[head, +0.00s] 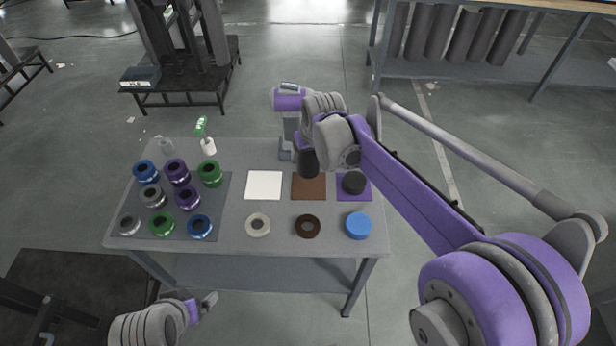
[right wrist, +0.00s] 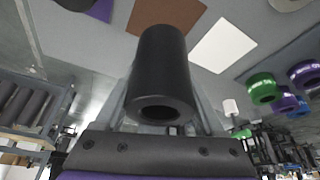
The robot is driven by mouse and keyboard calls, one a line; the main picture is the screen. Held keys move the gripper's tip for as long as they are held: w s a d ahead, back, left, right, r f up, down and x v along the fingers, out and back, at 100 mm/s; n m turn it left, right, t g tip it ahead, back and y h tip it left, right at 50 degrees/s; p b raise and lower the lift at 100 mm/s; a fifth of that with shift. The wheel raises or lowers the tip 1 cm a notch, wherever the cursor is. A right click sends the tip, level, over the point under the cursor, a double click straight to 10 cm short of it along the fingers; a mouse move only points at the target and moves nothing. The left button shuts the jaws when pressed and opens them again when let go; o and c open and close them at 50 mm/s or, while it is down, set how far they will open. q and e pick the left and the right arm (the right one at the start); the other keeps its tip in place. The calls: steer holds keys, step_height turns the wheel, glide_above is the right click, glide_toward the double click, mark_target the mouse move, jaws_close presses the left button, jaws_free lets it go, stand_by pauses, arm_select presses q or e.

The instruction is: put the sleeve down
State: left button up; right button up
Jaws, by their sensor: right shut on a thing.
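The sleeve is a black hollow cylinder (right wrist: 158,70), with its open end facing the camera in the right wrist view. My right gripper (right wrist: 160,100) is shut on it, a finger on each side. In the head view the sleeve (head: 309,163) hangs near the back edge of the brown square (head: 309,188) on the grey table (head: 230,239). I cannot tell its exact height over the table. The right arm hides part of the hand there. My left gripper (head: 207,302) is low in front of the table, away from the objects; its jaw opening is unclear.
A white square (head: 264,185) lies left of the brown one, a purple square (head: 367,192) with a black disc (head: 353,182) right. Several coloured collars stand on a dark mat (head: 222,190) at left.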

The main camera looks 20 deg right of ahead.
steer(key=shift+f, duration=3.15)
steer(key=shift+f+b, duration=0.2)
steer(key=shift+b, duration=0.1)
steer(key=o, duration=1.5)
